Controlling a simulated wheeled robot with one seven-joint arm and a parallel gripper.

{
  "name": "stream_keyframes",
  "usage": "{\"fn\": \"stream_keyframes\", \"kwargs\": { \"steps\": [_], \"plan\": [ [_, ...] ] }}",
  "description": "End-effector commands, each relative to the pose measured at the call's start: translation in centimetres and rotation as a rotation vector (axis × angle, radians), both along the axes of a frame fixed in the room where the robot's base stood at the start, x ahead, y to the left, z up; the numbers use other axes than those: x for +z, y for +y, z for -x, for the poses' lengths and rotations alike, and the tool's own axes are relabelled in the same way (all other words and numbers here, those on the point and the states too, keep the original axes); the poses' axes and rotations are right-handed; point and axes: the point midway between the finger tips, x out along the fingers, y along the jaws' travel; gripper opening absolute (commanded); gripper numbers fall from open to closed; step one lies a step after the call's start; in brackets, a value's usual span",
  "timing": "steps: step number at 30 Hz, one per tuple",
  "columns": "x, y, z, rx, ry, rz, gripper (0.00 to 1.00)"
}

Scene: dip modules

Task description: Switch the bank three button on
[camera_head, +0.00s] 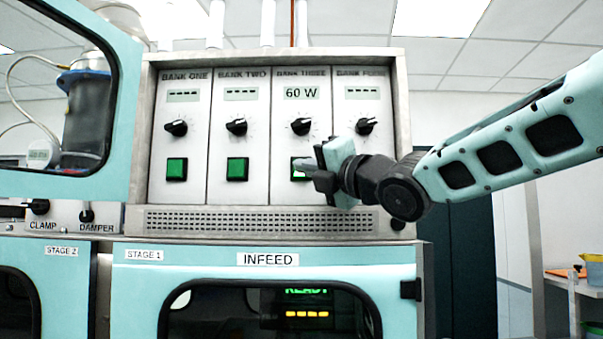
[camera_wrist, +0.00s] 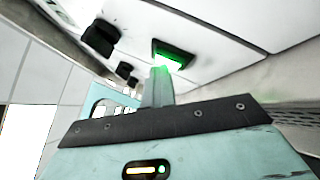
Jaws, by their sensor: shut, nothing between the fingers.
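The bank three button (camera_head: 296,169) is a green square on the panel under the label BANK THREE. It is lit bright green, and it also shows in the wrist view (camera_wrist: 172,54). The bank three display (camera_head: 301,93) reads 60 W. My gripper (camera_head: 308,168) is shut and empty, with its fingertips at the button's face. In the wrist view the fingertips (camera_wrist: 160,75) overlap the button's lower edge; I cannot tell whether they touch it. In the head view the gripper hides part of the button.
The bank one button (camera_head: 177,169) and bank two button (camera_head: 237,169) are dark green, and their displays show dashes. The bank three knob (camera_head: 301,126) is just above my gripper. The bank four knob (camera_head: 366,126) is close by on the right. A vent grille (camera_head: 250,220) runs below.

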Motion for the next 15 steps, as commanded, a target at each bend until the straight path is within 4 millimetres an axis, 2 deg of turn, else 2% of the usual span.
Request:
{"fn": "stream_keyframes", "kwargs": {
  "steps": [10,15],
  "plan": [
    [-0.2,-0.2,0.1,-0.004,0.003,0.001,0.00],
    [-0.5,-0.1,1.4,-0.002,0.001,0.000,0.00]
  ]
}}
